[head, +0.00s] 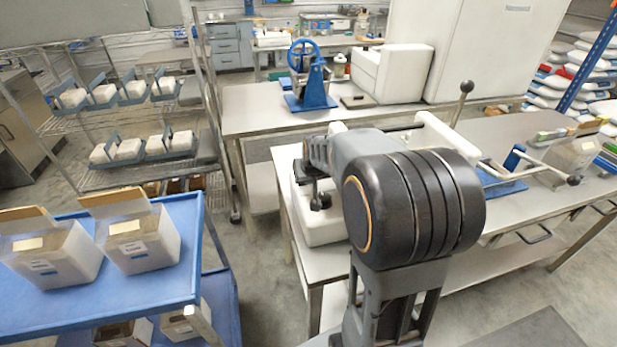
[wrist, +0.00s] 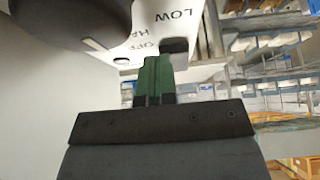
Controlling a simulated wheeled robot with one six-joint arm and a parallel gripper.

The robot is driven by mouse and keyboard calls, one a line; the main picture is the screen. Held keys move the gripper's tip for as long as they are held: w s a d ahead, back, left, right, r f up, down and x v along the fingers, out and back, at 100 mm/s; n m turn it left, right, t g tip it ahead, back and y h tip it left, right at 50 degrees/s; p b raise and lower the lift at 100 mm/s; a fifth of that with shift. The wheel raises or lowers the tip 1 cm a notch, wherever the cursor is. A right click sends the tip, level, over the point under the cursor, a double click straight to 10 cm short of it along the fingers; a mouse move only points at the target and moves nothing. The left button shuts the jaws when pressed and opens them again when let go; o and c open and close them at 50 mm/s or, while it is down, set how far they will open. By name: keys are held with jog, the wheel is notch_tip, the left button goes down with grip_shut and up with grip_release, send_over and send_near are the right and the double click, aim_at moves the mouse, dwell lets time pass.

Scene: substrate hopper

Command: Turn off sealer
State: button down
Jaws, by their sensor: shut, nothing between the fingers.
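The white sealer (head: 318,228) sits on the left end of the near table, mostly hidden behind my arm. In the wrist view its white panel (wrist: 196,14) carries upside-down lettering, with "LOW" readable and what looks like "OFF" nearer the middle. A small black switch or knob (wrist: 174,45) is on the panel, and a smaller dark round spot (wrist: 122,61) lies left of it. My gripper (wrist: 155,60) has its green fingers shut together and empty. Their tips are just below the black part in the picture; I cannot tell whether they touch it.
A large dark rounded part (wrist: 70,20) overhangs the panel at upper left. A long lever with a ball end (head: 466,88) rises beyond my arm. A blue cart (head: 150,292) with filled bags stands left, beside a wire rack (head: 120,185). Floor between is clear.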

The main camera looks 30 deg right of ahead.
jog(key=shift+w+a+r, duration=0.1)
jog(key=shift+a+r, duration=0.05)
jog(key=shift+a, duration=0.05)
jog(key=shift+w+d+r+p, duration=0.2)
jog(key=shift+w+r+p, duration=0.1)
jog(key=shift+w, duration=0.3)
jog(key=shift+r, duration=0.15)
notch_tip(320, 180, up, 4)
jog(key=p, duration=0.3)
jog(key=s+a+r+b, duration=0.1)
jog(key=s+r, duration=0.5)
jog(key=s, duration=0.1)
jog(key=shift+a+r+b, duration=0.2)
jog(key=shift+r+b, duration=0.1)
jog(key=shift+r, duration=0.1)
jog(key=shift+f, duration=0.1)
jog(key=s+a+f+n+g, duration=0.1)
jog(key=s+a+f, duration=0.3)
jog(key=s, duration=0.3)
jog(key=s+a+f+n+g+y, duration=0.1)
jog(key=s+a+f, duration=0.2)
jog(key=s+a, duration=0.2)
jog(key=shift+s+a+f, duration=0.35)
jog(key=shift+s, duration=0.75)
